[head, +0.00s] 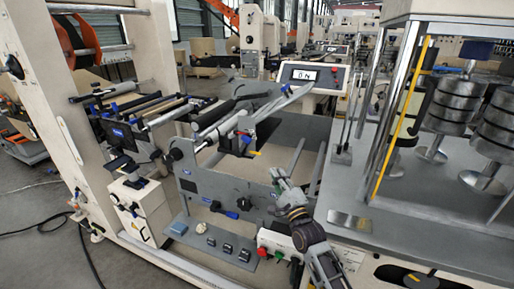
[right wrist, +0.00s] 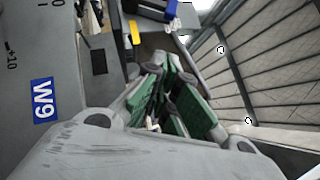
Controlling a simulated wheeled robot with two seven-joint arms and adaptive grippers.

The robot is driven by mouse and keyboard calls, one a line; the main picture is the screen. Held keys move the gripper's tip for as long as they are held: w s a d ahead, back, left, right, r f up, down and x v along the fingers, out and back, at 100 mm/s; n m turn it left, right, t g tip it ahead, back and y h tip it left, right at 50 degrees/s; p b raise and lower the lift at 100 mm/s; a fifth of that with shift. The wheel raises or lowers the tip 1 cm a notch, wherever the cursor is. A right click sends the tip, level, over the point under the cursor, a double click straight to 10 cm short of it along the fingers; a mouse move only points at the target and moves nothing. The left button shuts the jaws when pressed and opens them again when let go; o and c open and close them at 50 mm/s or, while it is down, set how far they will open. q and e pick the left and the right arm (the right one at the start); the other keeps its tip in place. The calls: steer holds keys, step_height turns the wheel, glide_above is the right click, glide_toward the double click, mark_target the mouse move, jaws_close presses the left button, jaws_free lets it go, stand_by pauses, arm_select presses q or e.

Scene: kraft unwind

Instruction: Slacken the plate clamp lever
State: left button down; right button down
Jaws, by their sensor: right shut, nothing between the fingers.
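A grey upright plate (head: 212,186) stands on the machine in the middle of the head view. A dark lever with a blue part (head: 223,209) sits low on its face. Another handle with blue and yellow parts (head: 246,148) sits above the plate. I cannot tell for certain which is the clamp lever. My right gripper (head: 279,176) is at the plate's right side, apart from both levers. In the right wrist view its green-padded fingers (right wrist: 165,98) are shut and empty. A yellow piece (right wrist: 134,32) shows beyond them. My left gripper is not in view.
Rollers (head: 215,112) lie above the plate. A yellow-edged post (head: 402,118) and metal weights (head: 455,100) stand right.

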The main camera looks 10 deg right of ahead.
mark_target(243, 146)
steer(key=shift+s, duration=0.15)
steer(key=shift+w, duration=0.25)
